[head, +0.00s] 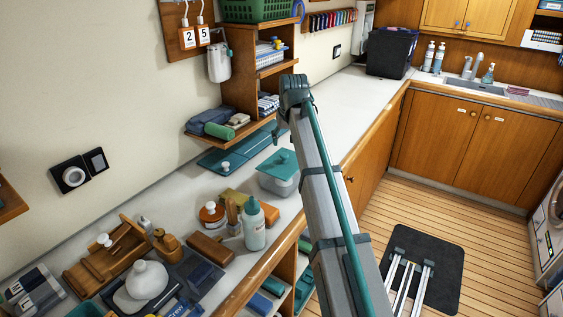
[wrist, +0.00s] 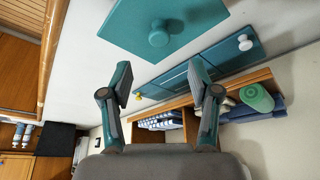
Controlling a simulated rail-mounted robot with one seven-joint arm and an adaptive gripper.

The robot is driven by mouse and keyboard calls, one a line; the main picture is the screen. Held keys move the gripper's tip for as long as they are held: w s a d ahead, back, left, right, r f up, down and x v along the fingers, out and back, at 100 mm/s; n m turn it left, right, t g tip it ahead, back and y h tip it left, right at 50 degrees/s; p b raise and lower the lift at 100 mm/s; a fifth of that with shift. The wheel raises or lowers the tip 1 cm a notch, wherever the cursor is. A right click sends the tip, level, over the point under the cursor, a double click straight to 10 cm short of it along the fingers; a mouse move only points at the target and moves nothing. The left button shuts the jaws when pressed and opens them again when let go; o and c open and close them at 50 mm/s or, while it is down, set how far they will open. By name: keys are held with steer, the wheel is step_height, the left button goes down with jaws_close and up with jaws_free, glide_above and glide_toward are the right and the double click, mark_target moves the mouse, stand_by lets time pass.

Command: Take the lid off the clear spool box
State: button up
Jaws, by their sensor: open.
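The clear spool box (head: 278,183) stands on the white counter with its teal lid (head: 281,162) on top. The lid has a small round teal knob in its middle. In the wrist view the lid (wrist: 185,17) fills the top of the picture, with its knob (wrist: 158,36) in line with the space between my fingers. My gripper (wrist: 161,82) is open and empty, its fingers apart and clear of the knob.
Flat teal lids or panels (head: 222,162) with a white knob lie left of the box, under a wooden shelf (head: 240,130) holding towels. A teal-capped bottle (head: 254,228), a jar (head: 212,214) and wooden boxes crowd the counter in front. The counter (head: 352,100) behind is clear.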

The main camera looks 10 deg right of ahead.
mark_target(284, 154)
steer(key=shift+p+x, duration=1.55)
steer(key=shift+x, duration=3.1)
jaws_close()
steer(key=shift+r, duration=0.1)
